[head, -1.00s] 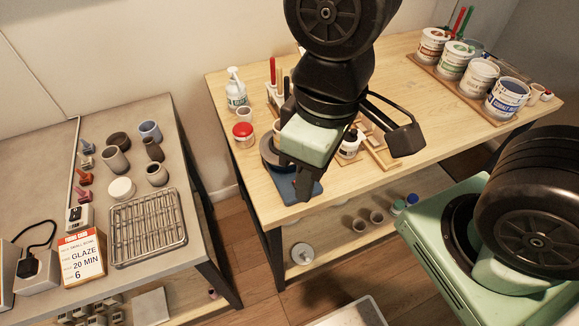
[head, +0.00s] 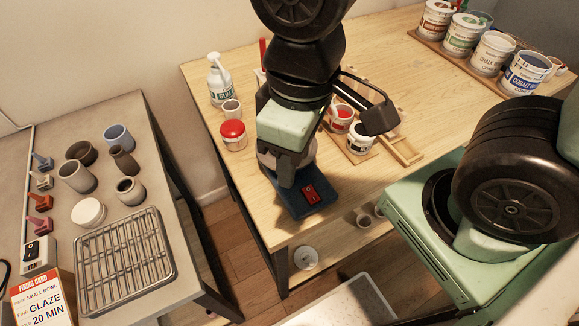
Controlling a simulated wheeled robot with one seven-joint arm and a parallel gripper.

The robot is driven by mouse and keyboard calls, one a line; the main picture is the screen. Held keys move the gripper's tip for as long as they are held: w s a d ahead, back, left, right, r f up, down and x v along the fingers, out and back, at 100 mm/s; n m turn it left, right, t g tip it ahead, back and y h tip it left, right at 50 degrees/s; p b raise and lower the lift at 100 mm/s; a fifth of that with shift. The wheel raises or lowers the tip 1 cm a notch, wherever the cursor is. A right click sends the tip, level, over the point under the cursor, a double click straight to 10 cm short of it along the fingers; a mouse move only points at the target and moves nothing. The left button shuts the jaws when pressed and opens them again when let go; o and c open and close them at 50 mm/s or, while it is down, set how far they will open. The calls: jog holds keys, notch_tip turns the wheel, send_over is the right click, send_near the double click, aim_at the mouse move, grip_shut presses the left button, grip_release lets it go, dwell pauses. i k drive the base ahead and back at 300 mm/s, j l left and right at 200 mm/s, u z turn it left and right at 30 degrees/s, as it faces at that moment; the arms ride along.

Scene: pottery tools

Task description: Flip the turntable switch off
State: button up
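The turntable has a dark blue base (head: 318,207) near the front left edge of the wooden table. A red rocker switch (head: 311,193) in a black frame sits on the base's front part. Which side of the rocker is pressed is too small to tell. The round grey part of the turntable (head: 264,158) is mostly hidden behind my gripper. My gripper (head: 287,182) points down just left of the switch, close to the base. Its grey fingers overlap in this view, so their opening and any contact with the base cannot be told.
Paint jars (head: 341,118) and a wooden rack (head: 400,150) stand right of my gripper. A red-lidded jar (head: 233,135) and a pump bottle (head: 220,82) stand left. A separate FAN switch box (head: 38,252) is on the grey table, beyond a floor gap.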

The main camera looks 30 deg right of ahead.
aim_at(310, 194)
jog(key=k+j+z, duration=0.1)
jog(key=j+z, duration=0.15)
jog(key=z, duration=0.15)
jog(key=k+j+z, duration=0.1)
jog(key=j+z, duration=0.25)
jog(key=k+j+z, duration=0.1)
jog(key=z, duration=0.3)
